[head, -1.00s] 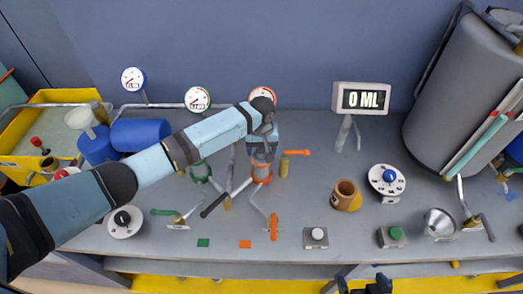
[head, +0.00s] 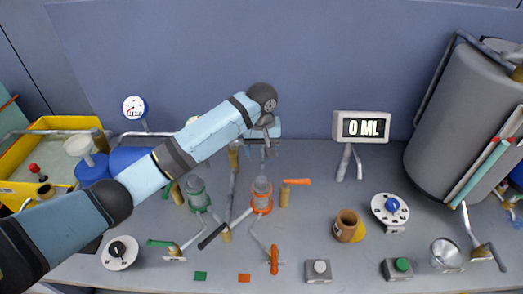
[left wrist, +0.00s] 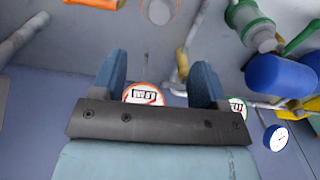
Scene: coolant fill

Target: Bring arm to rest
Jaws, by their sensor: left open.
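My left arm comes in from the left in the head view, raised over the bench. Its gripper (head: 266,133) hangs below the wrist, in front of the back wall and mostly foreshortened there. In the left wrist view the two blue fingers of the gripper (left wrist: 159,80) stand wide apart with nothing between them. A red-rimmed gauge (left wrist: 142,94) shows behind the gap, apart from the fingers. In the head view the arm hides that gauge and most of the green-rimmed one. My right gripper is out of view.
Below the arm stand a green valve (head: 197,194) and an orange valve (head: 261,194) with levers. A display (head: 361,127) reads 0 ML. A large grey tank (head: 462,120) stands at right, a yellow tray (head: 60,150) at left. A brown cup (head: 346,223) and buttons sit on the bench.

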